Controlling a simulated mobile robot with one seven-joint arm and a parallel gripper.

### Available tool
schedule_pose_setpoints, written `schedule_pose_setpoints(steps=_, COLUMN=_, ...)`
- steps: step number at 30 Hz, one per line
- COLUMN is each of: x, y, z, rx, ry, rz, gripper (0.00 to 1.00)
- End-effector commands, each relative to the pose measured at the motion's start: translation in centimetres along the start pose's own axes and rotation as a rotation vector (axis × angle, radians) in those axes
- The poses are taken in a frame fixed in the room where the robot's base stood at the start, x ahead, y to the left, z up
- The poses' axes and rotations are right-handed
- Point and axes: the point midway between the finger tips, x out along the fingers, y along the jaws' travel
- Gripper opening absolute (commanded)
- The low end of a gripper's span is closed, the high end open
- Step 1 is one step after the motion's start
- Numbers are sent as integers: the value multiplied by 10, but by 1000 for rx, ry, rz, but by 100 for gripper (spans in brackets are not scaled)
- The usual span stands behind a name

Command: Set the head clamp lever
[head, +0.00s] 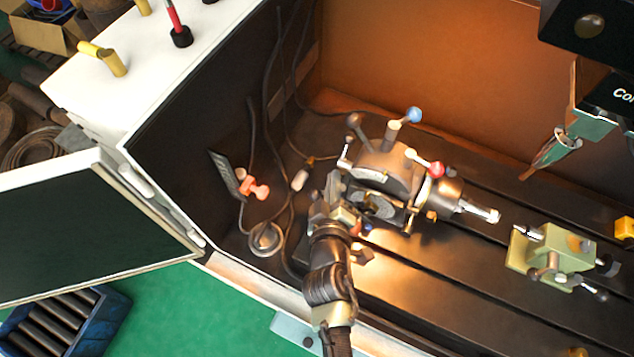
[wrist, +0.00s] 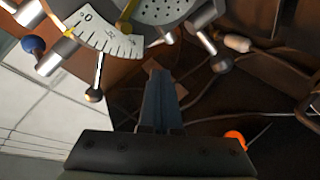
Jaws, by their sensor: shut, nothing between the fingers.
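The indexing chuck (head: 385,170) sits on the slotted machine bed, a grey round head with several levers. One lever has a blue ball (head: 413,115), one a red ball (head: 436,169), one a dark ball (head: 354,120). I cannot tell which is the head clamp lever. My gripper (head: 334,188) is at the chuck's left front side, shut and empty. In the wrist view, its fingers (wrist: 160,90) point toward the graduated scale (wrist: 105,38). A short dark-ball lever (wrist: 95,96) is left of the fingers, and a metal lever (wrist: 220,62) is to the right, both apart from them.
A green vise-like block (head: 552,258) stands right on the bed. A spindle with a tool (head: 560,140) hangs above it. Cables (head: 285,200) and an orange-handled item (head: 255,188) lie at the left wall. An open door (head: 90,230) is at the left.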

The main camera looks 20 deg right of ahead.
Motion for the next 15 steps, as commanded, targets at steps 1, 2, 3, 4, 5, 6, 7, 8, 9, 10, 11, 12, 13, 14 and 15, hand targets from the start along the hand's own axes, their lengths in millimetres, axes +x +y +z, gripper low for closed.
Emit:
schedule_pose_setpoints(steps=1, x=4, y=3, z=-10, rx=89, ry=-28, rz=1, gripper=0)
schedule_pose_setpoints(steps=2, x=5, y=3, z=-13, rx=143, ry=-54, rz=-2, gripper=0)
schedule_pose_setpoints(steps=3, x=6, y=3, z=-17, rx=217, ry=-88, rz=-3, gripper=0)
schedule_pose_setpoints(steps=4, x=6, y=3, z=-20, rx=273, ry=-114, rz=-5, gripper=0)
schedule_pose_setpoints(steps=5, x=6, y=2, z=-23, rx=330, ry=-141, rz=-6, gripper=0)
schedule_pose_setpoints(steps=6, x=5, y=2, z=-26, rx=407, ry=-178, rz=-5, gripper=0)
schedule_pose_setpoints(steps=7, x=4, y=1, z=-29, rx=464, ry=-208, rz=-5, gripper=0)
schedule_pose_setpoints(steps=8, x=2, y=0, z=-32, rx=522, ry=-237, rz=-4, gripper=0)
schedule_pose_setpoints(steps=9, x=0, y=-2, z=-36, rx=596, ry=-275, rz=-2, gripper=0)
schedule_pose_setpoints(steps=10, x=-2, y=-3, z=-39, rx=648, ry=-303, rz=1, gripper=0)
schedule_pose_setpoints(steps=11, x=-5, y=-5, z=-41, rx=698, ry=-329, rz=4, gripper=0)
schedule_pose_setpoints(steps=12, x=-8, y=-7, z=-45, rx=758, ry=-363, rz=8, gripper=0)
schedule_pose_setpoints(steps=13, x=-11, y=-8, z=-46, rx=799, ry=-387, rz=12, gripper=0)
schedule_pose_setpoints(steps=14, x=-14, y=-9, z=-48, rx=834, ry=-409, rz=16, gripper=0)
schedule_pose_setpoints(steps=15, x=-16, y=-10, z=-50, rx=873, ry=-431, rz=21, gripper=0)
